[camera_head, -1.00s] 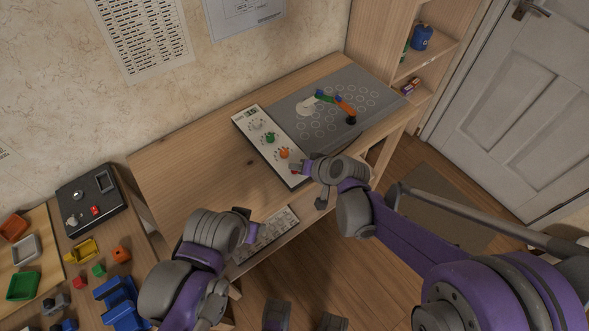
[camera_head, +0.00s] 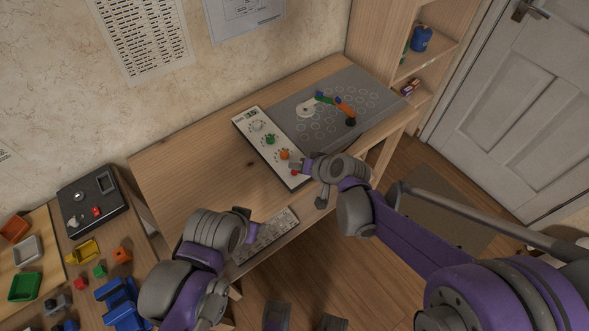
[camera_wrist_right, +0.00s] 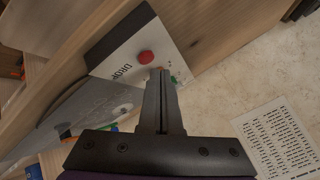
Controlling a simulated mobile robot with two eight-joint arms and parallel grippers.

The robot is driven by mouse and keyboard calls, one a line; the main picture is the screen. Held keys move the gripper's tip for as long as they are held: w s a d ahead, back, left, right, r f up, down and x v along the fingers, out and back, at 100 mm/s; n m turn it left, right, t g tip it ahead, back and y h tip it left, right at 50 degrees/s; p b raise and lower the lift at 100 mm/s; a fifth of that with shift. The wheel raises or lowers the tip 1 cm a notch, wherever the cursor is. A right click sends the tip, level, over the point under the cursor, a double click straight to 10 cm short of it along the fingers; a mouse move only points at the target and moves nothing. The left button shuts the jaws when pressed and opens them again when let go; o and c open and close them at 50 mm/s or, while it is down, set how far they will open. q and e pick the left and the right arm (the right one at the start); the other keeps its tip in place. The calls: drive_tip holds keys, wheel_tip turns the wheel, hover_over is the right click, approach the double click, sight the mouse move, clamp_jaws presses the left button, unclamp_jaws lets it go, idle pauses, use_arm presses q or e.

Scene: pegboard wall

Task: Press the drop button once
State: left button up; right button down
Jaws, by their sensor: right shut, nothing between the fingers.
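The drop button is a round red button (camera_head: 294,173) at the near end of a white control panel (camera_head: 270,155) on the desk. In the right wrist view the red button (camera_wrist_right: 146,57) shows beside the printed word DROP. My right gripper (camera_head: 297,164) is shut and empty, just above the panel by the button. In the right wrist view its closed fingertips (camera_wrist_right: 159,70) are close beside the button and do not cover it; I cannot tell if they touch the panel. My left gripper (camera_head: 240,212) is at the desk's front edge, its fingers not clear.
A keyboard (camera_head: 268,235) is at the desk's front. The desk's left part (camera_head: 200,165) is clear.

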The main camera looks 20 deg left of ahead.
sight(297, 177)
drive_tip(key=shift+r, duration=0.1)
wheel_tip(297, 177, up, 5)
drive_tip(key=p, duration=0.3)
idle(0.4)
idle(0.7)
drive_tip(key=s+d+r+m+h, duration=0.1)
drive_tip(key=s+d+h, duration=0.1)
drive_tip(key=s+d, duration=0.4)
drive_tip(key=s+d+r+h, duration=0.1)
drive_tip(key=s+d+h, duration=0.2)
drive_tip(key=s+d, duration=0.4)
drive_tip(key=s+d+r+m+h, duration=0.1)
drive_tip(key=s+d, duration=0.5)
drive_tip(key=d, duration=1)
drive_tip(key=shift+s+d+m+t+h+p, duration=0.3)
drive_tip(key=shift+s+d+h+p, duration=0.1)
drive_tip(key=shift+h, duration=0.5)
drive_tip(key=c, duration=1.6)
unclamp_jaws()
drive_tip(key=shift+r, duration=0.1)
